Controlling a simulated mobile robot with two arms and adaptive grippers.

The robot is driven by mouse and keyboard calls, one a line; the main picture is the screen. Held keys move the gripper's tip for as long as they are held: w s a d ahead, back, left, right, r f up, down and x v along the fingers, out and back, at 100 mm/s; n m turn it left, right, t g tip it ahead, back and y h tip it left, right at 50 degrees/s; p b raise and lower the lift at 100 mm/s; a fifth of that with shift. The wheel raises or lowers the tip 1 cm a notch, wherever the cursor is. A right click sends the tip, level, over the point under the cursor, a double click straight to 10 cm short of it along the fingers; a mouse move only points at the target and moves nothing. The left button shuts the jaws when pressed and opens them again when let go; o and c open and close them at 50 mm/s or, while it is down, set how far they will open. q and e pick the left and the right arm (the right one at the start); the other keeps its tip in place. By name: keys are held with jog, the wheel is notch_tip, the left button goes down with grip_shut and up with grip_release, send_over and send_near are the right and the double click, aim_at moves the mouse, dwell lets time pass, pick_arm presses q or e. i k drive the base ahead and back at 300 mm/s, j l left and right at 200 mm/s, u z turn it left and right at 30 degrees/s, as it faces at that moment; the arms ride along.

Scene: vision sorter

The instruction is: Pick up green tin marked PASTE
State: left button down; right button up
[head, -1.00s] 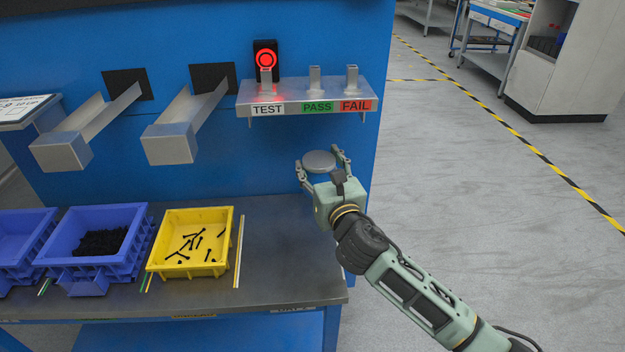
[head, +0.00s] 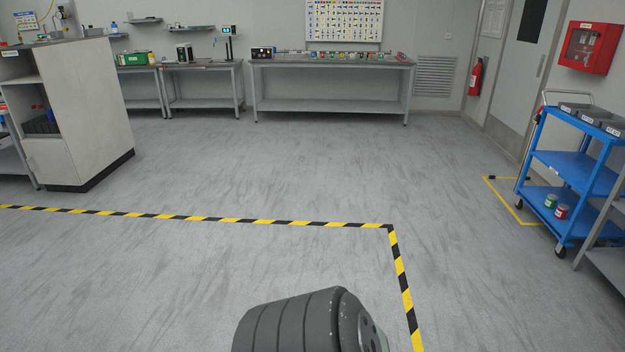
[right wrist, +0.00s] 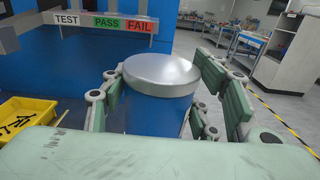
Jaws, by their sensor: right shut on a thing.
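A small green tin (head: 551,201) stands on the bottom shelf of the blue cart at the right of the head view. Its marking is too small to read. A red tin (head: 561,211) stands right beside it. My right gripper (right wrist: 162,88) is shut on a silver-lidded tin (right wrist: 162,72) with a blue body, upright between its fingers in the right wrist view. No label shows on that tin. My left gripper is not in view.
The blue cart (head: 572,163) stands at the right by a grey shelf. A grey bench (head: 330,66) with several small coloured items stands at the back. A white cabinet (head: 82,120) stands left. The floor between, crossed by striped tape, is clear.

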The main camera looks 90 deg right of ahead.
aim_at(552, 201)
jog(key=z, duration=1.55)
jog(key=l+z, duration=0.2)
jog(key=z, duration=0.2)
jog(key=l+z, duration=0.15)
jog(key=z, duration=0.3)
jog(key=i+l+z, duration=0.1)
jog(key=z, duration=0.3)
jog(key=i+l+z, duration=0.1)
jog(key=z, duration=0.3)
jog(key=i+l+z, duration=0.1)
jog(key=z, duration=0.35)
jog(key=i+l+z, duration=0.3)
jog(key=i+z, duration=0.15)
jog(key=i+l+z, duration=0.1)
jog(key=i+z, duration=0.35)
jog(key=i+j+z, duration=0.15)
jog(key=i+z, duration=0.3)
jog(key=i, duration=0.15)
